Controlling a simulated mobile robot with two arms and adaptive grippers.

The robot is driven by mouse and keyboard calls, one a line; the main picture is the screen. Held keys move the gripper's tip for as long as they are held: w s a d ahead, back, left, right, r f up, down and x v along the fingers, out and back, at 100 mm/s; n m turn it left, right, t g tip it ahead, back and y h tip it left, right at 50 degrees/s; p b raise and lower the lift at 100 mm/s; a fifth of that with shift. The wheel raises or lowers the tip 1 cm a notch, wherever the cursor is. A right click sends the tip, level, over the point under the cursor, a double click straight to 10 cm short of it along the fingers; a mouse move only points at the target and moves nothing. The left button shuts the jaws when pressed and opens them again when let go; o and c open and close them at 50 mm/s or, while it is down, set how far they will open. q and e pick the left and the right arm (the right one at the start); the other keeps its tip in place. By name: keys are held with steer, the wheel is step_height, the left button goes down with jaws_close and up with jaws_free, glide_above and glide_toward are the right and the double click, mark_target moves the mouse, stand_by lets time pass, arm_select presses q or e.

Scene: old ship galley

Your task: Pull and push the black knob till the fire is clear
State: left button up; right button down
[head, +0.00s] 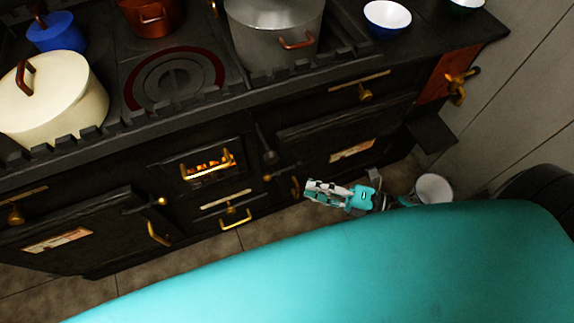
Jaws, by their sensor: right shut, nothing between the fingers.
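The black stove (130,185) fills the upper part of the head view. Orange fire (213,162) glows behind a small grate in its front, with a brass handle across it. A dark knob (270,157) on a short rod sticks out just right of the grate; it looks like the black knob. My right gripper (309,190) is shut and empty, below and to the right of this knob and apart from it. Its tips point left, close to a round brass piece (295,187) on the stove front; I cannot tell whether they touch. My left gripper is not in view.
On the stove stand a cream pot (60,105), a blue pot (55,35), a copper pot (152,16), a grey pot (270,35) and a white-blue bowl (387,17). A white bucket (434,189) stands on the floor at right. Brass handles stick out of the stove front.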

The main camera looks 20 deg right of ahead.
mark_target(269, 153)
steer(key=w+a+p, duration=0.1)
steer(key=w+a, duration=0.3)
steer(key=w, duration=0.3)
steer(key=shift+w+a, duration=0.15)
steer(key=shift+a, duration=0.2)
steer(key=w+b, duration=0.2)
steer(key=w, duration=0.5)
steer(key=shift+w+r, duration=0.2)
steer(key=shift+w, duration=0.2)
steer(key=shift+w, duration=0.1)
